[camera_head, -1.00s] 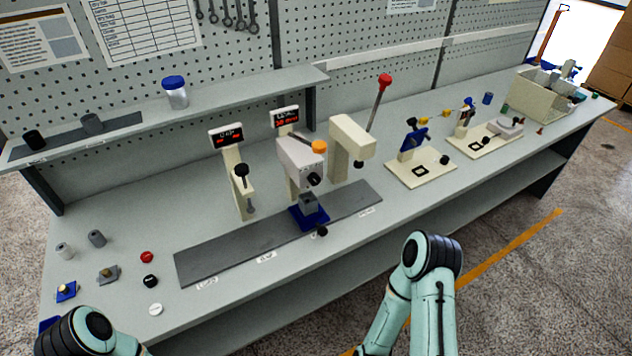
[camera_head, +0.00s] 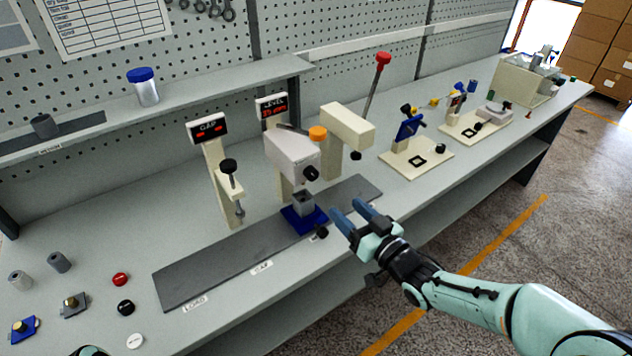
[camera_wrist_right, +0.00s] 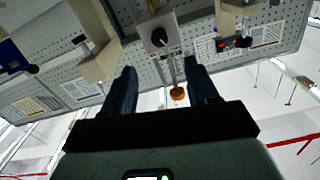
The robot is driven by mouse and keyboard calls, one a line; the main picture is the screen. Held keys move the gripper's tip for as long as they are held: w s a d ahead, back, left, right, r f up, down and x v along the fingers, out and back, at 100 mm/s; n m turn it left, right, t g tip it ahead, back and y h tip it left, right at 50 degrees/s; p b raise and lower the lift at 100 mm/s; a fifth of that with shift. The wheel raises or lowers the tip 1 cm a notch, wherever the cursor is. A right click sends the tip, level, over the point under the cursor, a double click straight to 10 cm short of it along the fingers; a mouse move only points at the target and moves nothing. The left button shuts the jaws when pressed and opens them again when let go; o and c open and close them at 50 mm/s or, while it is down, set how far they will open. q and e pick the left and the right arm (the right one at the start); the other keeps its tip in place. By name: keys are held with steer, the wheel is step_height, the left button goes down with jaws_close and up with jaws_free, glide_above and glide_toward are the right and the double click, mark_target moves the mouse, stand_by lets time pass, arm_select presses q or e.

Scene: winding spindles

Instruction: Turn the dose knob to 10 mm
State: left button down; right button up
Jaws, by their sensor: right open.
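A grey dispenser head (camera_head: 291,152) with an orange cap (camera_head: 317,133) stands mid-bench. The black knob (camera_head: 311,173) on its front face looks like the dose knob. In the right wrist view this knob (camera_wrist_right: 159,37) shows a pale pointer line; I cannot read any scale. A grey cup in a blue holder (camera_head: 304,219) sits below the head. My right gripper (camera_head: 350,211) is open and empty, in front of and to the right of the blue holder, apart from the knob. In the right wrist view its fingers (camera_wrist_right: 160,88) are spread, with the knob beyond them.
A post with a display and black knob (camera_head: 228,167) stands left of the dispenser. A cream press (camera_head: 346,126) with a red-tipped lever (camera_head: 382,60) stands close on the right. A dark strip (camera_head: 212,267) runs along the bench. Space in front of the bench is free.

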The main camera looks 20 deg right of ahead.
mark_target(314, 176)
steer(key=p+x, duration=0.1)
steer(key=x, duration=1.2)
steer(key=shift+w+p, duration=0.1)
steer(key=shift+p, duration=0.3)
steer(key=shift+d, duration=0.1)
steer(key=c, duration=1)
